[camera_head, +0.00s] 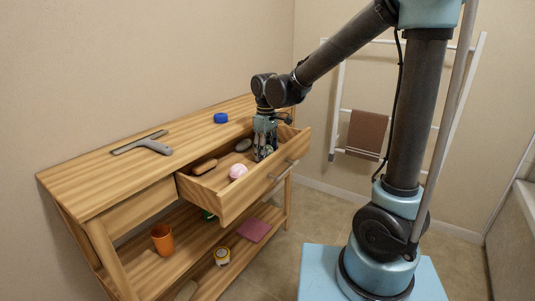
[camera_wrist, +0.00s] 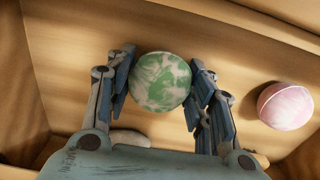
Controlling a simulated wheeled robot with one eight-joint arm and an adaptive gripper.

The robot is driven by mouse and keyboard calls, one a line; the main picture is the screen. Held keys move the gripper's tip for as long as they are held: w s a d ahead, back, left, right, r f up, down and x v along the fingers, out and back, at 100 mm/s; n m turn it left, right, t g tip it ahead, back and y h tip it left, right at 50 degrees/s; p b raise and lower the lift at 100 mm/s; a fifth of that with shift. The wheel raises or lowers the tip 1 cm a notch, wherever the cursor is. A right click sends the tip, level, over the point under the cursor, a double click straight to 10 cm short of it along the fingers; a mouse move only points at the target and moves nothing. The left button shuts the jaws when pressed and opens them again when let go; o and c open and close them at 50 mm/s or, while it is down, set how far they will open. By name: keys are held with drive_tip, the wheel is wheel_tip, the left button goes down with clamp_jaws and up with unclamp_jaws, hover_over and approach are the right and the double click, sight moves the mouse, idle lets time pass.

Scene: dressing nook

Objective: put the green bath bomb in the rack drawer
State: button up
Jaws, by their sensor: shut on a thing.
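The green bath bomb (camera_wrist: 160,82) is a ball marbled green and white. My gripper (camera_wrist: 160,88) is shut on it, with one finger at each side of the ball in the wrist view. In the head view my gripper (camera_head: 265,150) points down inside the open rack drawer (camera_head: 240,203), at its far end, and the ball is mostly hidden by the fingers. The drawer is pulled out of the wooden rack (camera_head: 88,187). In the wrist view the drawer floor (camera_wrist: 70,60) shows below the ball; I cannot tell whether the ball touches it.
In the drawer lie a pink ball (camera_head: 238,171), a brown brush-like item (camera_head: 204,166) and a grey stone-like item (camera_head: 243,145). A squeegee (camera_head: 145,145) and a blue round item (camera_head: 221,118) are on the rack top. Below stand an orange cup (camera_head: 162,240) and a yellow-white jar (camera_head: 222,256).

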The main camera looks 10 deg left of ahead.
drive_tip(key=shift+f, duration=0.15)
drive_tip(key=o, duration=1.1)
drive_tip(key=shift+o, duration=0.2)
wheel_tip(320, 180, up, 12)
drive_tip(key=shift+r, duration=0.1)
drive_tip(key=s+d+f+m+t, duration=0.1)
drive_tip(key=s+d+f+m, duration=0.15)
drive_tip(key=d, duration=0.95)
drive_tip(key=s+d+f+m, duration=0.2)
drive_tip(key=d+m, duration=0.2)
drive_tip(key=d, duration=0.7)
drive_tip(key=s+d+f+m+t, duration=0.1)
drive_tip(key=s+d+f+m, duration=0.5)
drive_tip(key=s+d+f, duration=0.4)
drive_tip(key=d+f, duration=0.1)
drive_tip(key=d, duration=0.2)
drive_tip(key=shift+s+f+m, duration=0.2)
drive_tip(key=shift+s+m, duration=0.1)
drive_tip(key=shift+m, duration=0.05)
